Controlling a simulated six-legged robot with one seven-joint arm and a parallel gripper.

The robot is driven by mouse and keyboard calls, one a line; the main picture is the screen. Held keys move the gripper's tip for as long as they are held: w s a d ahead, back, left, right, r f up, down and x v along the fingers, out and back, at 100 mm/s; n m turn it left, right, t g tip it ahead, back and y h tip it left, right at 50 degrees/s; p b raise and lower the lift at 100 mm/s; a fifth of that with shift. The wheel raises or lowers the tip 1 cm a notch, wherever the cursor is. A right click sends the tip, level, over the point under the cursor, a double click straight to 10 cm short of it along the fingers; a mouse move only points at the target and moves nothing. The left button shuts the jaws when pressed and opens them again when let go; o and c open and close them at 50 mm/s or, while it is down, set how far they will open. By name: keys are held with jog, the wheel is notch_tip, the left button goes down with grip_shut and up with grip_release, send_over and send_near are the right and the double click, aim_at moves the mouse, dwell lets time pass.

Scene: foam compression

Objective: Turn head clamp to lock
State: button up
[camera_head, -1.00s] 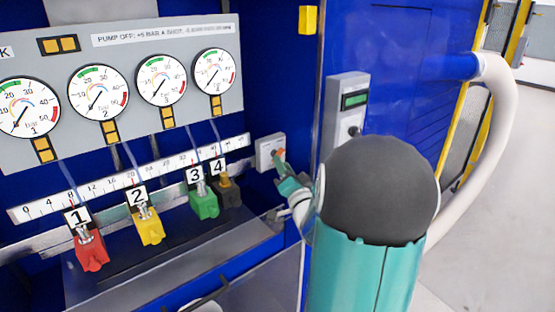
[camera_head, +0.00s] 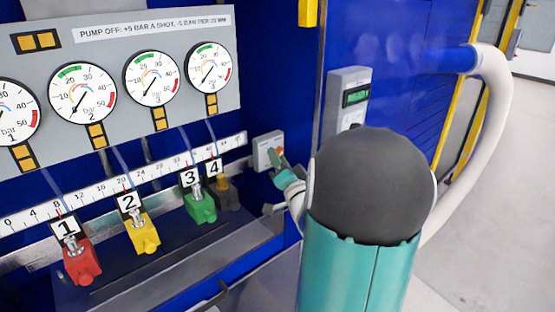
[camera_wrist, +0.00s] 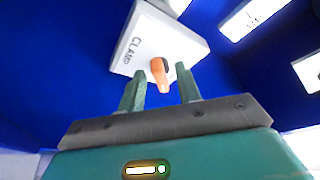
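The clamp box is a pale box marked CLAMP with an orange knob (camera_wrist: 160,72) on its face. In the wrist view the box (camera_wrist: 190,45) is at the upper middle. My gripper (camera_wrist: 163,82) is open, one green finger on each side of the knob's lower end, with a gap to the knob visible. In the head view the clamp box (camera_head: 266,145) is on the blue wall right of the ruler, and my gripper (camera_head: 278,158) is at its front. My own arm hides part of the area below it.
Numbered heads 1 red (camera_head: 82,262), 2 yellow (camera_head: 143,235), 3 green (camera_head: 201,207) and 4 dark (camera_head: 226,192) sit along a ruler (camera_head: 100,190). A gauge panel (camera_head: 120,45) is above. A grey box with a green display (camera_head: 356,97) is to the right.

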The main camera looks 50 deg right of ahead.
jog(key=shift+c, duration=0.2)
jog(key=shift+s, duration=0.1)
grip_shut()
jog(key=shift+n+t+y, duration=0.3)
jog(key=shift+n+y, duration=0.1)
jog(key=shift+n, duration=0.6)
jog(key=shift+o, duration=0.2)
grip_release()
jog(key=shift+f, duration=0.15)
